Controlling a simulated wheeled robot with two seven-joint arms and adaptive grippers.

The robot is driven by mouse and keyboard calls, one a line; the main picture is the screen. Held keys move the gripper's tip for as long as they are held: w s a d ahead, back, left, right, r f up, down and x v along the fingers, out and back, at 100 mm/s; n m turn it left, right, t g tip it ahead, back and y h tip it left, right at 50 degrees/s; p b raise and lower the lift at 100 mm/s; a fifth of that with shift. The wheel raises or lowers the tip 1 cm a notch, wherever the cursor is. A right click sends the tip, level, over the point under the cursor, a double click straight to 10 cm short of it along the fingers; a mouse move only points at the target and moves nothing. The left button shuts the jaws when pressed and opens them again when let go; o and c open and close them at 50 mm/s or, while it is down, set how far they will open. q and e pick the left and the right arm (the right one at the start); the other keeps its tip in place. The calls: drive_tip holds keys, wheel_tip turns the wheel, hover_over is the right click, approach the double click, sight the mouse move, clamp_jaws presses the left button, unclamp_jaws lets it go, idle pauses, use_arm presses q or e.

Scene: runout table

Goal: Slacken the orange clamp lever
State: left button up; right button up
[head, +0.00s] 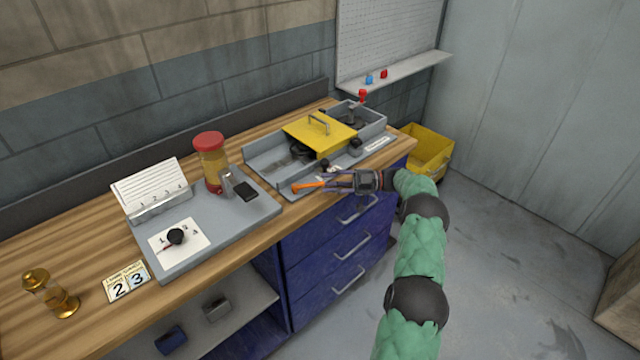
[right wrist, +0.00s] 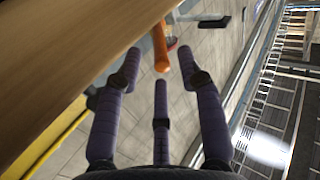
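The orange clamp lever (head: 307,186) points left along the front edge of the grey fixture tray (head: 270,178) in the head view. It also shows in the right wrist view (right wrist: 160,48), its rounded end between the spread fingertips. My right gripper (head: 334,180) is at the right end of the visible lever, close to the table's front edge. Its purple fingers are apart in the right wrist view (right wrist: 160,75), with gaps to the lever on both sides; I cannot tell whether any finger touches it. The lever's pivot is hidden. My left gripper is not in view.
A yellow cover with a handle (head: 320,135) sits on the fixture. Left are a grey plate (head: 240,215), a red-lidded jar (head: 210,160), a card stand (head: 150,190) and a brass piece (head: 50,295). Blue drawers (head: 325,250) are below; a yellow bin (head: 428,150) stands at right.

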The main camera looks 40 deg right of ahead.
drive_tip(key=v, duration=0.8)
idle(0.4)
